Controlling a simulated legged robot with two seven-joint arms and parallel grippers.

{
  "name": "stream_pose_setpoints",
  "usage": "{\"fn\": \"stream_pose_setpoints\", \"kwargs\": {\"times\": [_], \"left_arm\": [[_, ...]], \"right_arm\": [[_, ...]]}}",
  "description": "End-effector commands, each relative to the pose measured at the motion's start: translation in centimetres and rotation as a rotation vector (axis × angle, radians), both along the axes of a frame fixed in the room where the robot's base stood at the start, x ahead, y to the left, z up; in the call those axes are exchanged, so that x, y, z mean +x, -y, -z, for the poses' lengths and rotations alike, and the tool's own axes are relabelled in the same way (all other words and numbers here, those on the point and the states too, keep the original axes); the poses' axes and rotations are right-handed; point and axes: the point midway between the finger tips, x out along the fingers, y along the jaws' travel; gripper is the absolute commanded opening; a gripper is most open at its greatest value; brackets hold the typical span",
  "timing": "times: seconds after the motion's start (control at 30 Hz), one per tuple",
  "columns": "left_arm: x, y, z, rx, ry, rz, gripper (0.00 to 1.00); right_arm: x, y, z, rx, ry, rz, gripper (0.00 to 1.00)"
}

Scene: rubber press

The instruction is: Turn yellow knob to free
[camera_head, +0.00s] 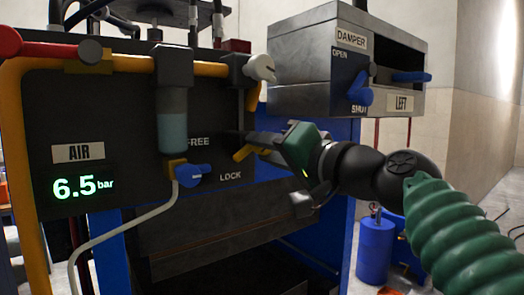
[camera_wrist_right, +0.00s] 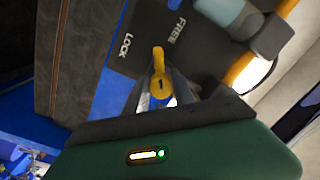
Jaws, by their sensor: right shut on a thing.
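The yellow knob (camera_head: 242,153) sits on the dark panel beside the labels FREE (camera_head: 198,141) and LOCK (camera_head: 230,176). My right gripper (camera_head: 258,143) reaches it from the right and covers part of it. In the right wrist view the knob (camera_wrist_right: 158,58) stands between the two fingers (camera_wrist_right: 162,88), which are shut on it. Its handle points up in that view, between the words LOCK (camera_wrist_right: 126,46) and FREE (camera_wrist_right: 177,30). My left gripper is not in view.
A blue lever (camera_head: 192,173) sits left of LOCK, below a clear filter bowl (camera_head: 172,118). The metal damper box (camera_head: 300,58) with blue handles hangs above my right gripper. A pressure display (camera_head: 82,188) reads 6.5 bar. A blue canister (camera_head: 375,250) stands below my arm.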

Motion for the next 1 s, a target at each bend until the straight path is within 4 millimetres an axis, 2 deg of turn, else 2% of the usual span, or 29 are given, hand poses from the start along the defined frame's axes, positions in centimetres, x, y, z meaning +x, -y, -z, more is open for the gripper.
{"fn": "stream_pose_setpoints", "kwargs": {"times": [0.5, 1.0], "left_arm": [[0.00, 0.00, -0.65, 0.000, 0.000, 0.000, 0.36], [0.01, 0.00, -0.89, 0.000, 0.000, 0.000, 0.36]], "right_arm": [[0.04, 0.10, 0.07, 0.342, -0.253, 0.004, 0.00], [0.15, 0.17, 0.32, 0.459, -0.341, 0.006, 0.00]]}}
